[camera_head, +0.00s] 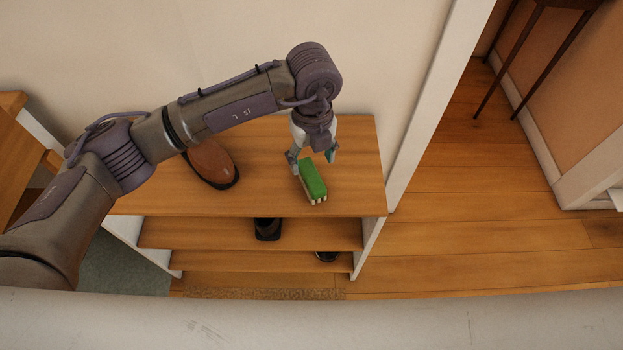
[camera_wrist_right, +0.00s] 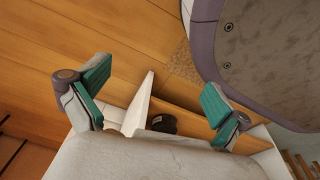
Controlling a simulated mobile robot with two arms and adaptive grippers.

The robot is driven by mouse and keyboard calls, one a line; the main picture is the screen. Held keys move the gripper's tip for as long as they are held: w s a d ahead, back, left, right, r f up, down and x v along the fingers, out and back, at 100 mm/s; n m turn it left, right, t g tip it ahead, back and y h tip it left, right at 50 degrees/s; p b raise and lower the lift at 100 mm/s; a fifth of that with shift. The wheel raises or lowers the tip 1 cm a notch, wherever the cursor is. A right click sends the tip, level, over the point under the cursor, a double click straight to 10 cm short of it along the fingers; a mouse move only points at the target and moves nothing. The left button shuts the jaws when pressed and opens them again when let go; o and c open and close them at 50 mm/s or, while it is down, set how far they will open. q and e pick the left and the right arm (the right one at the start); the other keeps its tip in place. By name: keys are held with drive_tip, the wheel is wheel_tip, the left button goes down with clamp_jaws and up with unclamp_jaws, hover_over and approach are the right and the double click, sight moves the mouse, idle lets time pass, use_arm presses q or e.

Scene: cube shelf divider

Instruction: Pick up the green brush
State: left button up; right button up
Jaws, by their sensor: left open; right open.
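The green brush (camera_head: 313,180) lies on the top board of the wooden shelf (camera_head: 260,195), toward its right side, with pale bristles showing along its lower edge. My left gripper (camera_head: 313,161) is open over the far end of the brush, with its fingers spread around that end. Whether the fingers touch the brush is hard to tell. My right gripper (camera_wrist_right: 155,97) shows in the right wrist view, open with its two green-padded fingers wide apart and nothing between them near the pads. The brush is not seen in that view.
A brown shoe (camera_head: 210,163) lies on the top board left of the brush, partly behind my left arm. Dark shoes (camera_head: 268,229) stand on the lower boards. A wall is behind the shelf, and a white divider edge (camera_head: 420,110) rises at its right. Wooden floor (camera_head: 480,225) lies open to the right.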

sight(312, 174)
use_arm(q)
wheel_tip(312, 174, down, 2)
drive_tip(key=f, duration=0.4)
drive_tip(key=shift+w+a+f, duration=0.1)
drive_tip(key=shift+w+f, duration=0.15)
drive_tip(key=shift+w, duration=0.05)
drive_tip(key=shift+f, duration=0.45)
drive_tip(key=c, duration=0.6)
clamp_jaws()
use_arm(e)
drive_tip(key=shift+w+r, duration=0.55)
drive_tip(key=shift+r, duration=0.1)
use_arm(q)
drive_tip(key=shift+r, duration=0.15)
